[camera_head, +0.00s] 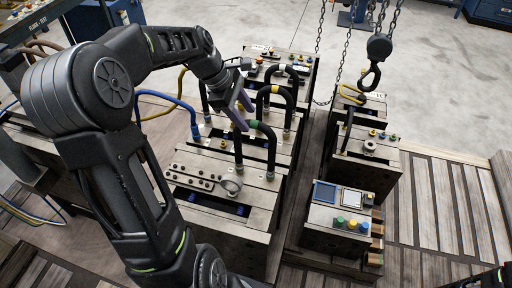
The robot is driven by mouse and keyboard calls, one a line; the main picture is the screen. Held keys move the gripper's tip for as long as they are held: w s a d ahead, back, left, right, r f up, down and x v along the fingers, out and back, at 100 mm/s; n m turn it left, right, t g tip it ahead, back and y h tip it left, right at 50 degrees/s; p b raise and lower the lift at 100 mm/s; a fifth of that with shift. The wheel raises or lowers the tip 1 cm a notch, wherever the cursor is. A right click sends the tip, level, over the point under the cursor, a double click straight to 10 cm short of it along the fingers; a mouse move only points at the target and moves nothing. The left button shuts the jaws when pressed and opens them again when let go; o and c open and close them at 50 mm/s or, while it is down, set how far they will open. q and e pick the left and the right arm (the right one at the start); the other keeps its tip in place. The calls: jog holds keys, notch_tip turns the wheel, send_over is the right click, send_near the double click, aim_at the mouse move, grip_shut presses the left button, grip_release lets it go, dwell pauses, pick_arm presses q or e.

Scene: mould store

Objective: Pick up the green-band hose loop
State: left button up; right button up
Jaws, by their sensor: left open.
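The green-band hose loop (270,140) is a black arch with a green band near its upper left corner. It stands upright on the steel mould block (205,168) in the middle of the view. My left gripper (242,109) is open and empty, with greyish-purple fingers pointing down to the right. In the picture it is just above and left of the green band. I cannot tell the exact gap in depth, but the hose is not held. My right gripper is out of view; only a dark bit of my own arm shows at the bottom right corner.
A yellow-band hose loop (291,104) and a white-band loop (293,80) stand close behind. Open concrete floor (440,95) lies beyond.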

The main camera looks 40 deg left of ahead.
pick_arm(q)
jog(key=shift+x, duration=1.35)
jog(key=x, duration=0.5)
jog(key=shift+w+d, duration=0.1)
jog(key=shift+d, duration=0.05)
jog(key=shift+c, duration=0.4)
grip_shut()
